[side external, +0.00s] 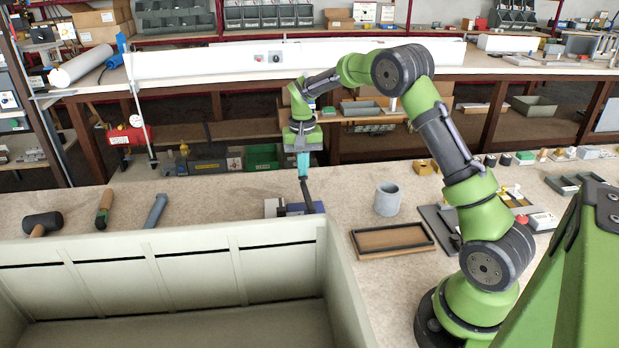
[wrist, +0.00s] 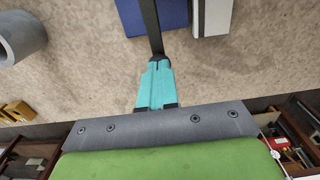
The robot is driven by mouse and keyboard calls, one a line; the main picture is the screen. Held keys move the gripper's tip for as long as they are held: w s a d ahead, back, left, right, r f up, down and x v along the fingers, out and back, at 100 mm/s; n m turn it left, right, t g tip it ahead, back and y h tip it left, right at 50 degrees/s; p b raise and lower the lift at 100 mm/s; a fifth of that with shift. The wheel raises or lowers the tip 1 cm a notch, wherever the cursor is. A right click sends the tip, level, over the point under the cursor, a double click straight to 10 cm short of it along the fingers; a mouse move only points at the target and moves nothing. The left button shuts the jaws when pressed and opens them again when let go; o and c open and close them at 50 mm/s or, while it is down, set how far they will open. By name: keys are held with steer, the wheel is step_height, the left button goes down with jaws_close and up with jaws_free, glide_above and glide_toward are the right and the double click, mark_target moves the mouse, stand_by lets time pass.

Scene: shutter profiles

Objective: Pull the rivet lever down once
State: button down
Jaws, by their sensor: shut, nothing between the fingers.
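The rivet lever (side external: 307,193) is a dark bar standing up, slightly tilted, from a blue base (side external: 298,209) behind the pale bin. My gripper (side external: 303,176) has teal fingers pointing down at the lever's upper end. It is shut with nothing between the fingers; the closed fingers also show in the wrist view (wrist: 158,66). The tips look very close to the lever's end; I cannot tell whether they touch.
A pale walled bin (side external: 150,270) fills the front left. A grey cup (side external: 387,199) and a brown-bottomed tray (side external: 392,240) are right of the lever. A mallet (side external: 43,222) and other hand tools lie at left. The bench between tools and lever is clear.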

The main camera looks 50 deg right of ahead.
steer(key=shift+f, duration=0.45)
stand_by(0.5)
steer(key=shift+f, duration=0.5)
stand_by(0.4)
step_height(320, 180, up, 10)
stand_by(1.2)
